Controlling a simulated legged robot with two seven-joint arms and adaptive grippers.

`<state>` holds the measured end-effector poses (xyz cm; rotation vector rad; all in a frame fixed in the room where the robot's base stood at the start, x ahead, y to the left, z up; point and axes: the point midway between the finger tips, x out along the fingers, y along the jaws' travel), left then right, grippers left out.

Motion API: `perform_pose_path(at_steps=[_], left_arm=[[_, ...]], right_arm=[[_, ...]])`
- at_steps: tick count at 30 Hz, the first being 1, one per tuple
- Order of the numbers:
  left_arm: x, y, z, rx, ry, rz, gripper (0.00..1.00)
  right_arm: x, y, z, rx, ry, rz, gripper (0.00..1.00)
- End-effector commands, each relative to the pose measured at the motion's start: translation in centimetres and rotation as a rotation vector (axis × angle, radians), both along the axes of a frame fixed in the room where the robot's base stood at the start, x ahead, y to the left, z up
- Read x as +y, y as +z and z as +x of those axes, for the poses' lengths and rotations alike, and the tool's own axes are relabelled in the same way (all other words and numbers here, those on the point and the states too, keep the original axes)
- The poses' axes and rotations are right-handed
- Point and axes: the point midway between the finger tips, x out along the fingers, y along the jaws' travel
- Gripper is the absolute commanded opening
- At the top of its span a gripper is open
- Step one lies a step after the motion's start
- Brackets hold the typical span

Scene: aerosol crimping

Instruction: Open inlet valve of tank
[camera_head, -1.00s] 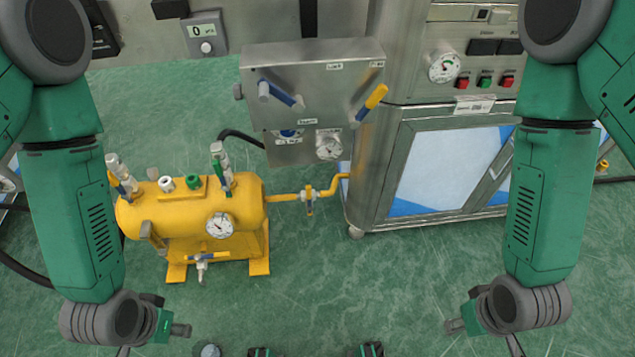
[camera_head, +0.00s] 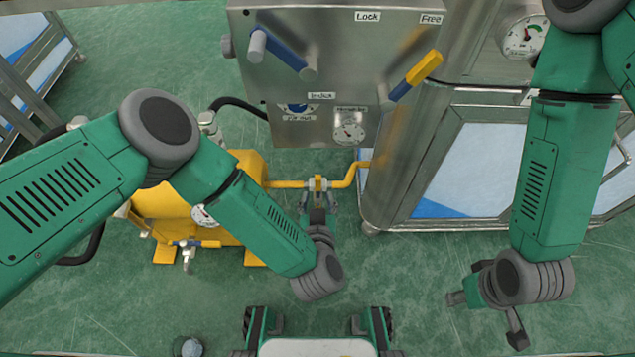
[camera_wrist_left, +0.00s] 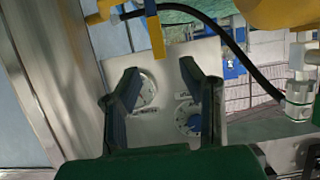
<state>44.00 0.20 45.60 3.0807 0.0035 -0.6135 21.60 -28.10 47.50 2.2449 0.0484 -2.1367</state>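The yellow tank (camera_head: 160,205) stands at the left, partly hidden behind my left arm. Its yellow pipe (camera_head: 285,184) runs right to the steel machine and carries a valve (camera_head: 318,183) with a yellow handle. In the left wrist view the valve handle (camera_wrist_left: 153,30), blue with a yellow end, hangs from the pipe at the top. My left gripper (camera_head: 318,207) is just in front of the valve. Its fingers (camera_wrist_left: 158,88) are spread with nothing between them; contact with the handle is not visible. My right gripper (camera_head: 485,320) is open and empty at the lower right.
A steel panel (camera_head: 340,60) with a blue lever, a yellow lever and a gauge (camera_head: 349,131) overhangs the pipe. A steel cabinet (camera_head: 400,190) stands right of the valve. A black hose curves behind the tank. Green floor (camera_head: 400,270) is open in front.

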Motion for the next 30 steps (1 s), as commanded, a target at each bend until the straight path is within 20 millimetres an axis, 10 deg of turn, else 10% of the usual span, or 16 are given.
perform_pose_path(at_steps=[12,24,28,30], left_arm=[[0.0,-3.0,6.7,0.0,0.0,-0.003,0.35],[0.0,-3.1,7.5,0.0,-0.002,-0.002,0.35],[0.0,-3.1,7.5,0.0,-0.002,-0.002,0.0],[0.0,-3.1,7.5,0.0,-0.002,-0.002,0.0]], right_arm=[[0.0,-3.3,0.0,0.0,0.0,0.0,0.35],[0.0,-3.5,0.0,-0.001,0.0,0.0,0.35],[0.0,-3.5,0.0,0.0,0.0,0.0,0.35],[0.0,-3.5,0.0,0.0,0.0,0.0,0.35]])
